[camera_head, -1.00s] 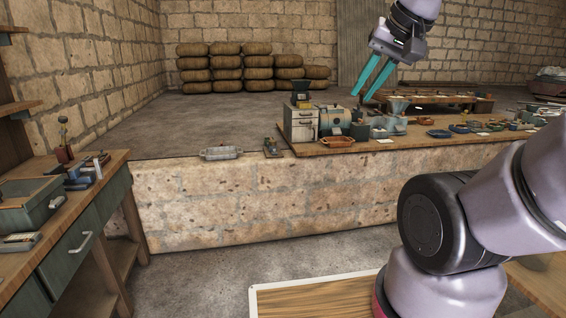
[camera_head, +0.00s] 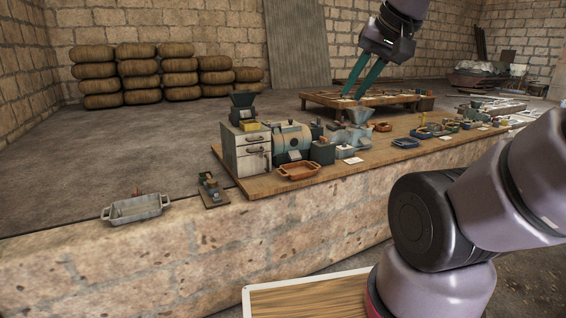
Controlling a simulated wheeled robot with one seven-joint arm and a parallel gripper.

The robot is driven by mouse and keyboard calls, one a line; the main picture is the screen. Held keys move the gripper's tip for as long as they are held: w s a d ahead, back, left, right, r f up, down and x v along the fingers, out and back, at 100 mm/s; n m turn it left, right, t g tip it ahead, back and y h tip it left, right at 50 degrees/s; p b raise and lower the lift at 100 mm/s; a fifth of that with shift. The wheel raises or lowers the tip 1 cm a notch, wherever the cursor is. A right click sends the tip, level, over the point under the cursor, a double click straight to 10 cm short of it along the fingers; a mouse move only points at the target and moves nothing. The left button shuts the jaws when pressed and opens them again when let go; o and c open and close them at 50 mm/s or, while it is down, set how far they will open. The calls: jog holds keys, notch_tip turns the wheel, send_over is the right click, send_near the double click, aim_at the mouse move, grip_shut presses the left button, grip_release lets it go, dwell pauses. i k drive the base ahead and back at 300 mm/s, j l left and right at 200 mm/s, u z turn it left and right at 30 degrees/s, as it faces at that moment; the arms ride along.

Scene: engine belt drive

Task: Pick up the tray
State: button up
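A grey metal tray (camera_head: 138,209) with end handles sits on the stone ledge at the left. A small brownish thing shows at its back rim; I cannot tell whether it is in the tray or behind it. An orange-brown tray (camera_head: 299,171) lies on the wooden board, in front of a blue-grey motor-like machine. My gripper (camera_head: 352,96) is raised at the upper right, its two teal fingers pointing down and apart, with nothing between them. It is well away from both trays and touches neither.
The wooden board (camera_head: 255,187) carries a grey drawer cabinet (camera_head: 247,152), the machine (camera_head: 291,138) and several small dishes. A small tool-like device (camera_head: 212,190) stands between the grey tray and the board. Stacked sacks (camera_head: 180,78) line the back wall. The ledge's left end is clear.

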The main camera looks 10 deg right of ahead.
aim_at(406, 143)
jog(key=i+l+z, duration=0.1)
jog(key=i+z, duration=0.55)
jog(key=i, duration=0.15)
jog(key=i+j+z, duration=0.15)
jog(key=i+z, duration=0.2)
jog(key=i+l, duration=0.15)
jog(key=i, duration=0.25)
jog(key=i+l+u, duration=0.15)
jog(key=i, duration=0.25)
jog(key=i+l+u, duration=0.5)
jog(key=l, duration=0.3)
jog(key=i+l, duration=0.15)
jog(key=l, duration=0.2)
jog(key=i+l+u, duration=0.15)
jog(key=l, duration=0.55)
jog(key=i+l+u, duration=0.1)
jog(key=l, duration=0.25)
jog(key=i, duration=0.05)
